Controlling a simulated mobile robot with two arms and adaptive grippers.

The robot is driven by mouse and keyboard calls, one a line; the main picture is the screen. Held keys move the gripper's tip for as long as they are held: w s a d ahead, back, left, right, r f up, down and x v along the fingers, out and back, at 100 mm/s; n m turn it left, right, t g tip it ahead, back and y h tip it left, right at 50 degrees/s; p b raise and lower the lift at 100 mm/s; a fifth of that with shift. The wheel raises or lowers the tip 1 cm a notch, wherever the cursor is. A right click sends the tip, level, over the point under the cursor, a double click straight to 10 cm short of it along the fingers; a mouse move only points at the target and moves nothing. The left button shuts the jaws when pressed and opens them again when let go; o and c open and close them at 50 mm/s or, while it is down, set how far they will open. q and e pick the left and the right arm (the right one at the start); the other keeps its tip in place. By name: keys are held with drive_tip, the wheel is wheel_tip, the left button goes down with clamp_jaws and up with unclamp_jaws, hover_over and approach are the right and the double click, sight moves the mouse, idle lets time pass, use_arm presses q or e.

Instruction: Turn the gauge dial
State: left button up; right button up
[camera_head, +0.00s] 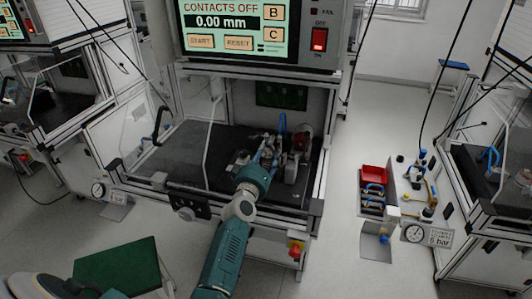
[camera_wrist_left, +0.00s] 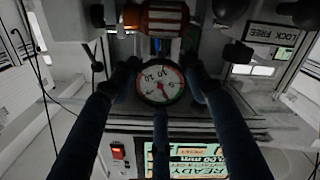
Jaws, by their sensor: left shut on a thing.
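In the left wrist view the gauge dial (camera_wrist_left: 161,83) is a round white face with a red arc, black numbers and a dark rim. My left gripper (camera_wrist_left: 160,98) is shut on it, with dark blue fingers at its left, right and lower sides. In the head view my left gripper (camera_head: 268,152) is inside the test station, over the fixture on the dark bench. The dial's face cannot be made out there. A red-brown part with white bands (camera_wrist_left: 165,18) sits just above the dial in the wrist view. My right gripper is not in view.
The station's screen (camera_head: 228,24) reads "CONTACTS OFF" and "0.00 mm". A red rocker switch (camera_head: 319,39) is beside it. Clear guard panels and metal frame posts edge the opening. A small side panel (camera_head: 375,220) with a red bin (camera_head: 374,175) stands right. Dark bench surface (camera_head: 190,150) is bare left.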

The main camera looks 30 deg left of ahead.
use_arm(q)
drive_tip(key=shift+n, duration=0.4)
drive_tip(key=o, duration=1.2)
drive_tip(key=shift+c, duration=0.2)
drive_tip(key=shift+s, duration=0.1)
drive_tip(key=shift+s+d, duration=0.1)
drive_tip(key=shift+s, duration=0.15)
drive_tip(key=v, duration=1.1)
drive_tip(key=shift+s, duration=0.2)
drive_tip(key=shift+d, duration=0.1)
